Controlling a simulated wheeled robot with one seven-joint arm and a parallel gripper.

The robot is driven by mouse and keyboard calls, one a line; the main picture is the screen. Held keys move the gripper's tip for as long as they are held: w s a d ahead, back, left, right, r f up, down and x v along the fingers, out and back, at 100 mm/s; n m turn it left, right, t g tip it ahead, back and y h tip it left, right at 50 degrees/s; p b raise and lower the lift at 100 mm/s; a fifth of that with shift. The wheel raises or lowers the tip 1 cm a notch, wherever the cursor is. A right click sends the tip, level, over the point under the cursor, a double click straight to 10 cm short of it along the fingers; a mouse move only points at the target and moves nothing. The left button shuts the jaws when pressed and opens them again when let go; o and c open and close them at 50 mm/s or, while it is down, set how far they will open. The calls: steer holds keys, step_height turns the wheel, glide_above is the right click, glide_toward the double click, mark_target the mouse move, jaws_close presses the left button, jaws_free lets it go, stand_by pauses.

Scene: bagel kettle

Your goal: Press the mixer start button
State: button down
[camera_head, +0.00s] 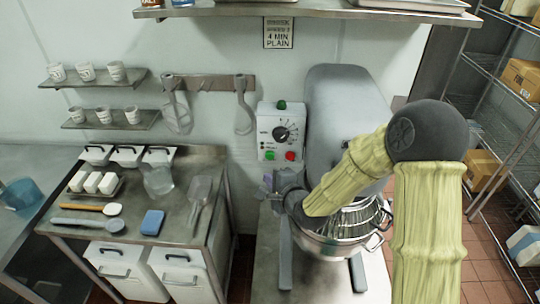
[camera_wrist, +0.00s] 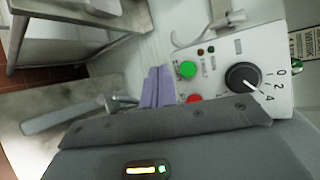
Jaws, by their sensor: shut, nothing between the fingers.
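The mixer (camera_head: 345,100) stands at the middle right, with its steel bowl (camera_head: 345,222) partly behind my arm. Its white control box (camera_head: 265,127) has a round green button (camera_head: 270,155), a red button (camera_head: 290,155) and a black dial (camera_head: 283,133). In the wrist view the green button (camera_wrist: 187,69), red button (camera_wrist: 194,98) and numbered dial (camera_wrist: 242,77) show clearly. My gripper (camera_head: 268,180) is shut and empty, just below the control box. Its purple fingers (camera_wrist: 158,85) show left of the buttons in the wrist view, apart from the green button in the picture.
A table (camera_head: 135,225) at left holds a blue sponge (camera_head: 152,222), scoops and white tubs. Utensils hang from a wall rack (camera_head: 208,83) left of the box. A shelf (camera_head: 300,10) runs overhead. Wire racks (camera_head: 495,75) with boxes stand at right.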

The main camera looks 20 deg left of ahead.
mark_target(270, 155)
steer(key=shift+w+a+p, duration=0.15)
steer(key=shift+w+a, duration=0.05)
steer(key=shift+w, duration=0.75)
steer(key=shift+w+a+p, duration=0.1)
steer(key=shift+w+a, duration=0.15)
steer(key=shift+w, duration=0.7)
steer(key=shift+w+a+p, duration=0.15)
steer(key=shift+w+a, duration=0.05)
steer(key=shift+w, duration=0.75)
steer(key=shift+w, duration=0.15)
steer(key=shift+w+a, duration=0.15)
steer(key=shift+w, duration=0.1)
